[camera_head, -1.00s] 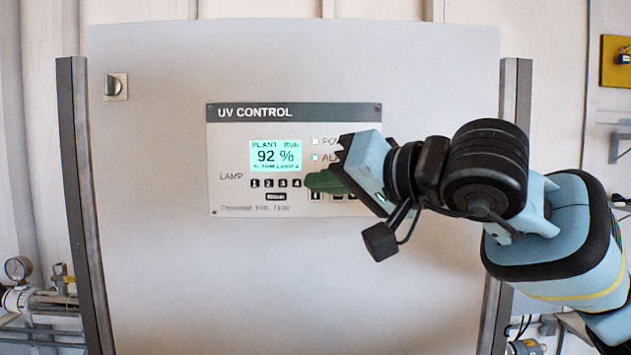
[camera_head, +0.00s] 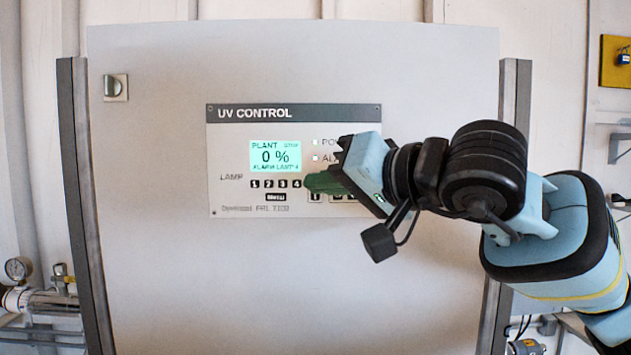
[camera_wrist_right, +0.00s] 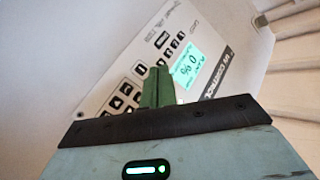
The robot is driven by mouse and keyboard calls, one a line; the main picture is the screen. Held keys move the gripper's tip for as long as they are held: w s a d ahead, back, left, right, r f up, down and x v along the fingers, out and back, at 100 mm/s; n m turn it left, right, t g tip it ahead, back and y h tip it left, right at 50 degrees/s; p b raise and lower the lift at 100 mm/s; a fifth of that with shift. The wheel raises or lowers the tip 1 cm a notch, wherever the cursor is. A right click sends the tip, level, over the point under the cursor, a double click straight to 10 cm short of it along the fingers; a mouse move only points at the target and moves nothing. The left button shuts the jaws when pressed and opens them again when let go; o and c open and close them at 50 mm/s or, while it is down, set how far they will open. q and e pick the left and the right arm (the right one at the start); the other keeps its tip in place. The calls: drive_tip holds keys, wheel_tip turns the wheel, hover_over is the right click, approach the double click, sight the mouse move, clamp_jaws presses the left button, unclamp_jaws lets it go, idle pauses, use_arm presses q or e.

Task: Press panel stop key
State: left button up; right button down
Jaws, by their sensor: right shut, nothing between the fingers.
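The UV control panel (camera_head: 230,190) is on the front of a grey cabinet. Its lit display (camera_head: 276,156) reads "PLANT", "0 %" and an alarm lamp line; the small word at top right looks like "STOP". Numbered lamp keys (camera_head: 276,183) and a menu key (camera_head: 276,197) sit below. My right gripper (camera_head: 310,183) is shut and empty, its green fingertips at the panel's lower right keys, which it partly hides. In the right wrist view the shut green fingers (camera_wrist_right: 157,86) overlap the key area beside the display (camera_wrist_right: 187,62). I cannot tell whether they touch a key. My left gripper is not in view.
The cabinet door (camera_head: 300,280) is flat and clear around the panel. A latch (camera_head: 115,87) is at its upper left. Grey posts stand on both sides. A pressure gauge (camera_head: 17,268) with piping is at lower left. A yellow board with a blue padlock (camera_head: 623,58) hangs at right.

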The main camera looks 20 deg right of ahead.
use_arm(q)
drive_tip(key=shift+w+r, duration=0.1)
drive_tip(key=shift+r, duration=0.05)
use_arm(e)
drive_tip(key=shift+s+a, duration=0.15)
drive_tip(key=shift+s, duration=0.3)
